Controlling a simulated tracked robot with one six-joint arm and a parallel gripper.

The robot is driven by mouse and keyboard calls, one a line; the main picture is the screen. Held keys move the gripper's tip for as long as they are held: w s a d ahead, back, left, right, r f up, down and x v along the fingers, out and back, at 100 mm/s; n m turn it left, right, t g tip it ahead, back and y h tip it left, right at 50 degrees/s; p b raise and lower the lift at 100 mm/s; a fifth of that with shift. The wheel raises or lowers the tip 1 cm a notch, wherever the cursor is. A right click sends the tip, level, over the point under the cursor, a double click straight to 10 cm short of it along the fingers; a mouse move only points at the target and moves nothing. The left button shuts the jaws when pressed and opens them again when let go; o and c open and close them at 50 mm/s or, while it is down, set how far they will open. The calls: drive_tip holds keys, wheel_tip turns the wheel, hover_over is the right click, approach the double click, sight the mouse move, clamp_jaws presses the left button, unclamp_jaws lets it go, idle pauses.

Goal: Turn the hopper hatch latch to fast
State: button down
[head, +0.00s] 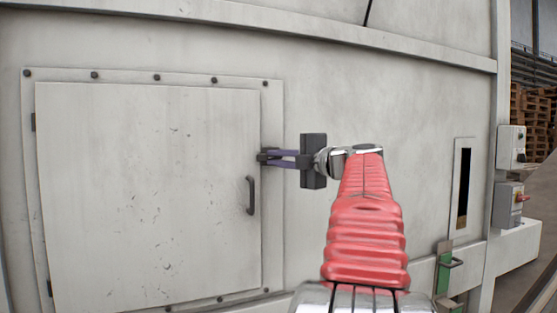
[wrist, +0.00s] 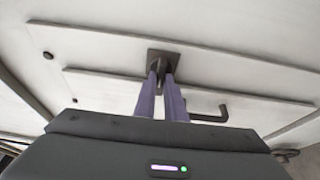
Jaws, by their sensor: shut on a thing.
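The hopper hatch (head: 150,190) is a flat pale grey door in a bolted frame, lying flush in its frame in the head view. Its latch (head: 263,155) is a small dark piece at the hatch's right edge, mostly hidden by my fingers. In the wrist view the latch (wrist: 163,58) shows a square dark plate with a knob between the fingertips. My gripper (head: 268,156) has dark purple-grey fingers and reaches the latch from the right. It is shut on the latch; the fingers also show in the wrist view (wrist: 162,76). Which way the latch points is hard to tell.
A dark bar handle (head: 250,195) stands out from the hatch below the latch. To the right are a narrow dark slot (head: 464,190), a green part with a handle (head: 445,268) and two grey switch boxes (head: 509,205). The wall between latch and slot is mostly bare.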

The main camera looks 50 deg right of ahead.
drive_tip(key=shift+f, duration=0.3)
drive_tip(key=c, duration=1.9)
unclamp_jaws()
drive_tip(key=shift+c, duration=0.2)
drive_tip(key=shift+o, duration=0.6)
drive_tip(key=shift+r, duration=0.2)
drive_tip(key=shift+s, duration=0.15)
drive_tip(key=s+a, duration=0.2)
drive_tip(key=s, duration=1.1)
drive_tip(key=shift+s, duration=0.15)
